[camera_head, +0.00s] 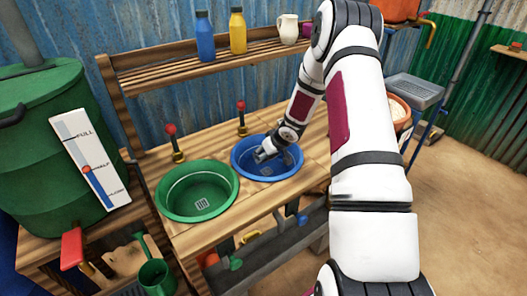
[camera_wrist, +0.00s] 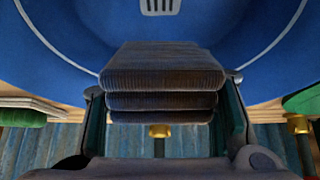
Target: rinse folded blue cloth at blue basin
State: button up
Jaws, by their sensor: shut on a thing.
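My gripper (camera_head: 262,156) reaches down into the blue basin (camera_head: 285,170) in the head view. In the wrist view my gripper (camera_wrist: 162,95) is shut on a folded cloth (camera_wrist: 162,68), with one finger on each side. The cloth is stacked in several ribbed layers and looks dark grey-brown there. The blue basin (camera_wrist: 60,20) fills the view behind it, with a pale drain grate (camera_wrist: 160,6) at the top. No water shows clearly. In the head view the cloth cannot be made out behind my gripper.
A green basin (camera_head: 196,206) sits left of the blue one. Red-knobbed taps (camera_head: 242,118) (camera_head: 172,135) stand behind the basins. A shelf (camera_head: 185,68) with bottles is at the back. A green barrel (camera_head: 45,145) with a level gauge (camera_head: 90,165) stands at left.

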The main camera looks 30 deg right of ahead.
jog(key=shift+f+b, duration=1.75)
jog(key=shift+f, duration=0.4)
jog(key=shift+s+f+b, duration=0.3)
jog(key=shift+f, duration=0.1)
jog(key=shift+s+d+f, duration=0.1)
jog(key=shift+r+p, duration=0.65)
jog(key=shift+p, duration=0.1)
jog(key=r+p, duration=0.2)
jog(key=r, duration=0.1)
jog(key=r+p, duration=0.5)
jog(key=r, duration=0.1)
jog(key=shift+w+r, duration=0.25)
jog(key=shift+w, duration=0.05)
jog(key=shift+r+p, duration=1.35)
jog(key=shift+r, duration=0.8)
jog(key=shift+w, duration=0.1)
dwell(0.3)
